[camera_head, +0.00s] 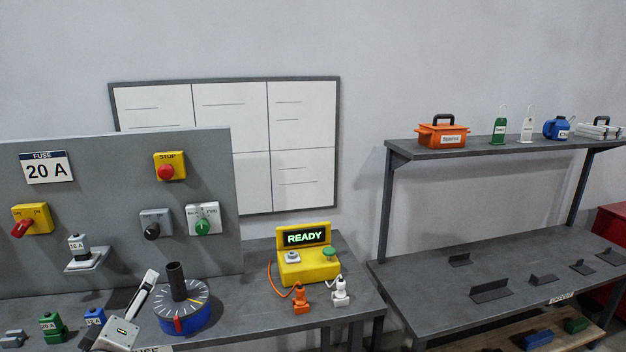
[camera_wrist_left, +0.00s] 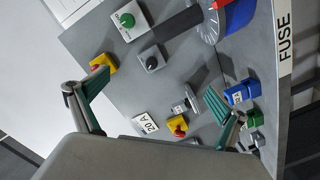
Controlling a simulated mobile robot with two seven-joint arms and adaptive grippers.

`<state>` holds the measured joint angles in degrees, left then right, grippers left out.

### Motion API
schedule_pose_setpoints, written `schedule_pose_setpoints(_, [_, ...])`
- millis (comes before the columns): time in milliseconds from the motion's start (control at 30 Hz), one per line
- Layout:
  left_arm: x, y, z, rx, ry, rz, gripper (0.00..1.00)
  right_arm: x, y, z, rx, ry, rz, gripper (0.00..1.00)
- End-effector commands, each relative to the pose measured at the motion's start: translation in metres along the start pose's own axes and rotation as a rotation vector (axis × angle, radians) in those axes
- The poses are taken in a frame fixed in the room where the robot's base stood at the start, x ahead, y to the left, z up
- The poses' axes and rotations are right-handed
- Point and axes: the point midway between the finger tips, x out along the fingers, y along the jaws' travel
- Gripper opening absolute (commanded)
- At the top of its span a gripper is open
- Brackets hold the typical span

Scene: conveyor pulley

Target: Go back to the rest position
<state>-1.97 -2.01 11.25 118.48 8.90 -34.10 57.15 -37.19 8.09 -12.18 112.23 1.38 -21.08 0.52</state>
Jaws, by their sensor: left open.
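My left gripper (camera_wrist_left: 158,90) shows in the left wrist view with its two green-padded fingers spread wide apart. Nothing is between the fingertips. Behind them is the grey control panel (camera_wrist_left: 118,55), seen turned on its side. In the head view, a grey and white piece that looks like part of my left arm (camera_head: 113,334) comes in at the bottom left, in front of the table and beside the blue dial (camera_head: 185,318). The fingertips are not clear there. My right gripper is in neither view.
The control panel (camera_head: 110,210) stands at the left with switches. A green fuse (camera_head: 50,327) and a blue fuse (camera_head: 93,317) are on the table near my arm. A yellow READY box (camera_head: 304,262) stands right of the dial. A shelf table (camera_head: 500,290) is farther right.

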Motion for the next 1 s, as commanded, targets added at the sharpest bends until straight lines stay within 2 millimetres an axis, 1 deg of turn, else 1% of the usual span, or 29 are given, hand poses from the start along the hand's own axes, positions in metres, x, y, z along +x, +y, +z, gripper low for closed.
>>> schedule_pose_setpoints(33, [-0.007, -0.011, 0.019, 0.066, -0.033, -0.008, 1.00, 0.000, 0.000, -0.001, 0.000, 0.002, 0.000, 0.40])
schedule_pose_setpoints(167, [-0.030, -0.036, 0.071, 0.252, -0.126, -0.017, 1.00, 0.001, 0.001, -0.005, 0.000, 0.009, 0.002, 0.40])
schedule_pose_setpoints(200, [-0.040, -0.045, 0.089, 0.315, -0.160, -0.016, 1.00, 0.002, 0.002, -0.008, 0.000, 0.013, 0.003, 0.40])
schedule_pose_setpoints(267, [-0.057, -0.059, 0.117, 0.410, -0.214, -0.012, 1.00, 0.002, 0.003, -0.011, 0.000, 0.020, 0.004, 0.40])
schedule_pose_setpoints(300, [-0.071, -0.069, 0.137, 0.478, -0.254, -0.006, 1.00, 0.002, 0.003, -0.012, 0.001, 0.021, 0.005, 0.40])
schedule_pose_setpoints(367, [-0.094, -0.085, 0.167, 0.582, -0.317, 0.007, 1.00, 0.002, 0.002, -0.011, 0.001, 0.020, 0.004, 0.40])
schedule_pose_setpoints(400, [-0.111, -0.095, 0.187, 0.650, -0.360, 0.020, 1.00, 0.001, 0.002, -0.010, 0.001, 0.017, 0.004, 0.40])
schedule_pose_setpoints(467, [-0.138, -0.109, 0.214, 0.747, -0.422, 0.045, 1.00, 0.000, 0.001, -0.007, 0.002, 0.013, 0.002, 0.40])
schedule_pose_setpoints(500, [-0.157, -0.118, 0.232, 0.807, -0.462, 0.062, 1.00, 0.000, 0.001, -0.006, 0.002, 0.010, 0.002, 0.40])
schedule_pose_setpoints(567, [-0.184, -0.130, 0.254, 0.888, -0.517, 0.093, 1.00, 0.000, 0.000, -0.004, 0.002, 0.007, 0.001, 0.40])
schedule_pose_setpoints(600, [-0.201, -0.137, 0.267, 0.935, -0.550, 0.112, 1.00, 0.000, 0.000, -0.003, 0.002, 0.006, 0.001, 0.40])
schedule_pose_setpoints(700, [-0.237, -0.148, 0.292, 1.028, -0.613, 0.160, 1.00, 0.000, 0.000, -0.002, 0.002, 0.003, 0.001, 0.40])
schedule_pose_setpoints(800, [-0.261, -0.155, 0.306, 1.085, -0.653, 0.193, 1.00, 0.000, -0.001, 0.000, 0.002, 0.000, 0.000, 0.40])
schedule_pose_setpoints(900, [-0.272, -0.158, 0.313, 1.111, -0.671, 0.210, 1.00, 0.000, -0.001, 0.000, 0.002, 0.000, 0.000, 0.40])
schedule_pose_setpoints(1000, [-0.273, -0.158, 0.314, 1.113, -0.672, 0.212, 1.00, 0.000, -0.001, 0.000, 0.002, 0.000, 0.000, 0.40])
